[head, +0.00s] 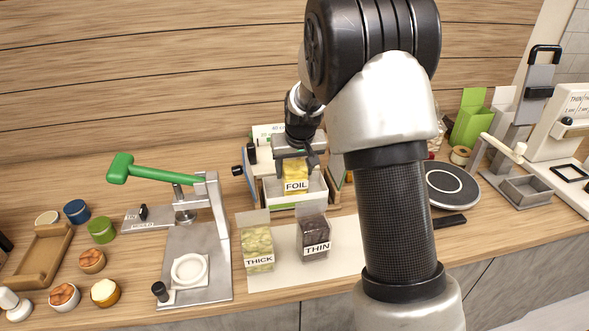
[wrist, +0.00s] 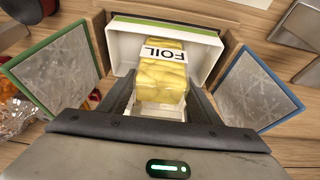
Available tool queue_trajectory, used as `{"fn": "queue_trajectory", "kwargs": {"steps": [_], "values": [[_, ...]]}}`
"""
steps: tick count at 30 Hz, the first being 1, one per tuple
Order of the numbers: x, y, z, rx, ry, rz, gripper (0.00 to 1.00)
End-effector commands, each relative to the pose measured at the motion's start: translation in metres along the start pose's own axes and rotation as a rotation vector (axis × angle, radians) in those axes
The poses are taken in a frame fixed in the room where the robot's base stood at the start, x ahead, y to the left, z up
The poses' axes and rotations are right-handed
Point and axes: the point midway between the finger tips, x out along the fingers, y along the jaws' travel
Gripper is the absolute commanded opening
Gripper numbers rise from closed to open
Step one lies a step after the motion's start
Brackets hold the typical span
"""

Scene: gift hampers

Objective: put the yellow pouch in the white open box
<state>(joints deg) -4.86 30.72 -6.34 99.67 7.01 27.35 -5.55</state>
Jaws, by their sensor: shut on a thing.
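The yellow pouch (head: 296,173) bears a FOIL label and is upright in my gripper (head: 296,156), at the middle of the counter. In the wrist view, my gripper (wrist: 160,104) is shut on the pouch (wrist: 162,80), with a finger on each side. The white open box (head: 312,193) is directly under and around the pouch; its white wall also shows in the wrist view (wrist: 122,50). The pouch is over the box's opening. I cannot tell how far its lower end is inside, or whether it touches the floor, which is mostly hidden.
A green-handled press (head: 150,172) is at left. Panels edged green (wrist: 52,75) and blue (wrist: 258,85) flank the box. My arm hides counter at right.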

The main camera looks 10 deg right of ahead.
Motion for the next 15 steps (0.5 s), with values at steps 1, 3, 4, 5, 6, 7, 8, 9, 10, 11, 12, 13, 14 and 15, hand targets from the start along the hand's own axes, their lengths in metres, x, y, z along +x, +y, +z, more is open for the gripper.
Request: {"fn": "queue_trajectory", "kwargs": {"steps": [1,3,4,5,6,7,8,9,10,11,12,13,14,15], "values": [[0.0008,0.0001,0.0000,0.000,0.001,0.000,0.26],[0.0034,0.0000,0.0011,0.000,0.001,0.000,0.26],[0.0035,0.0000,0.0014,0.000,0.000,0.000,0.59],[0.0025,0.0000,0.0010,0.000,0.000,0.000,0.64],[0.0024,0.0000,0.0010,0.000,0.000,0.000,0.71],[0.0025,0.0000,0.0010,0.000,0.000,0.000,0.76],[0.0024,0.0000,0.0010,0.000,0.000,0.000,0.76],[0.0024,0.0000,0.0010,0.000,0.000,0.000,0.76],[0.0024,0.0000,0.0010,0.000,0.000,0.000,0.76],[0.0024,0.0000,0.0010,0.000,0.000,0.000,0.76],[0.0024,0.0000,0.0010,0.000,0.000,0.000,0.76],[0.0024,0.0000,0.0010,0.000,0.000,0.000,0.76],[0.0023,0.0000,0.0010,0.000,0.000,0.000,0.76],[0.0019,0.0000,0.0008,0.000,0.000,0.000,0.76]]}}
